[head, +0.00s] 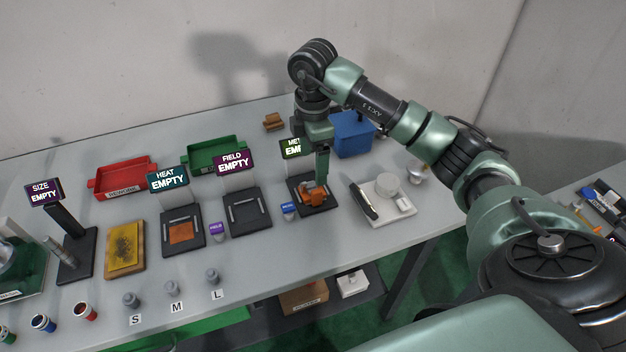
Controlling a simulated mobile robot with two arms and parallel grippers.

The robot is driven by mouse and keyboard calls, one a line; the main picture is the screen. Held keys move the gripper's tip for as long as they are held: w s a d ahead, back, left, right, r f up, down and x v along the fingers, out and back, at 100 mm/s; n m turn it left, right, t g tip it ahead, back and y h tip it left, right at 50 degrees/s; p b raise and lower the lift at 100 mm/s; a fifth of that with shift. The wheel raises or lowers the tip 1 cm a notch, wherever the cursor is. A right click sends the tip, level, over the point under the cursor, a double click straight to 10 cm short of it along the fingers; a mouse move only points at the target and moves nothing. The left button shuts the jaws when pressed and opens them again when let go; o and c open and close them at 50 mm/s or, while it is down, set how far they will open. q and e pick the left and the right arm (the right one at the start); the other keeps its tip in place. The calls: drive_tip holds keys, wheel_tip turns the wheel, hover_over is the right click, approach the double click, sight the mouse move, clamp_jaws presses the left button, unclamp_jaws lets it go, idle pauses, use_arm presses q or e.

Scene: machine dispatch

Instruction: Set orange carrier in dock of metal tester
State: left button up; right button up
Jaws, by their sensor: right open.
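The metal tester (317,208) is a dark flat base with an upright sign behind it; the sign (291,148) is partly covered by my right arm and shows "ME" and "EM". The orange carrier (314,196) is on the metal tester's base, in its dock area. My right gripper (321,183) points down right at the carrier, with its jaws open. The gripper hides part of the carrier, so I cannot tell whether it lies fully seated. My left gripper is not in view.
The heat tester (182,249) and field tester (250,226) stand to the left. A red bin (122,194), green bin (215,168) and blue bin (353,146) are behind. A white tray (398,217) is close on the right.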

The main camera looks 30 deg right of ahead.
drive_tip(key=shift+r, duration=1.35)
idle(0.8)
